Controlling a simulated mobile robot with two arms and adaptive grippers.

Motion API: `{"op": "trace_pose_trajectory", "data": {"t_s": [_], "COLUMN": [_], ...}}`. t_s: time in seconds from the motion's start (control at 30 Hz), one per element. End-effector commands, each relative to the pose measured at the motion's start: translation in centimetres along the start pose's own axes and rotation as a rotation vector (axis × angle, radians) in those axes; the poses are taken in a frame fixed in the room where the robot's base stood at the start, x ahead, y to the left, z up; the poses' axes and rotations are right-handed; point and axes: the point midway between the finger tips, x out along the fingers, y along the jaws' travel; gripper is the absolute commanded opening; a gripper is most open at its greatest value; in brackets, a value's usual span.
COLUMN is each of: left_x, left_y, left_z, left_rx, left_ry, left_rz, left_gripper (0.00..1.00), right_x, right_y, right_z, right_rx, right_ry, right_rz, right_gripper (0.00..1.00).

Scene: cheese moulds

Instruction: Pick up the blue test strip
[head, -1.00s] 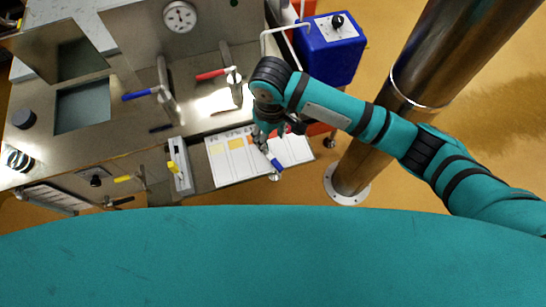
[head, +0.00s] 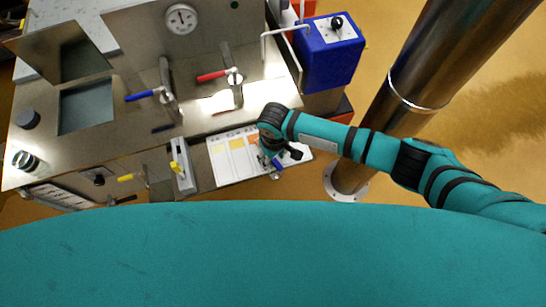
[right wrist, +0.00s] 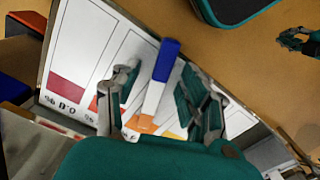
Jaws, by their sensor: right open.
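The test strip has a blue end (right wrist: 166,58), a white middle and an orange tip. In the right wrist view it lies slantwise between the fingers of my right gripper (right wrist: 162,78), which is open, with gaps on both sides. The strip lies over the white colour chart (right wrist: 88,40); whether it touches the chart is unclear. In the head view my right gripper (head: 272,163) is over the chart (head: 222,172) and mostly covers the strip; a bit of blue (head: 277,162) shows. My left gripper (right wrist: 296,40) seems to show small at the right wrist view's edge, its fingers unclear.
A steel bench (head: 110,135) with a blue-handled and a red-handled valve (head: 212,76) stands behind and left. A grey block with a yellow part (head: 180,168) is left of the chart. A blue box (head: 328,60) and steel column (head: 400,100) stand right.

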Motion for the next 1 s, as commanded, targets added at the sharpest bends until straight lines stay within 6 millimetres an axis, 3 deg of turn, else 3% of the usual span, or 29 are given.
{"op": "trace_pose_trajectory", "data": {"t_s": [0.17, 0.43, 0.77, 1.0], "left_x": [0.0, 0.0, 0.0, 0.4], "left_y": [0.0, 0.0, 0.0, 0.0], "left_z": [0.0, 0.0, 0.0, 0.1], "left_rx": [0.0, 0.001, 0.001, 0.001], "left_ry": [0.0, 0.0, 0.0, 0.0], "left_rz": [0.0, 0.0, 0.0, 0.0], "left_gripper": [0.0, 0.0, 0.0, 0.0], "right_x": [0.0, 0.0, -0.1, -1.7], "right_y": [0.0, 0.0, 0.0, -0.1], "right_z": [0.0, 0.0, 0.0, -0.1], "right_rx": [-0.001, -0.001, 0.0, -0.002], "right_ry": [0.0, 0.0, 0.0, 0.003], "right_rz": [0.0, 0.0, -0.001, -0.002], "right_gripper": [0.42, 0.06, 0.02, 0.02]}}
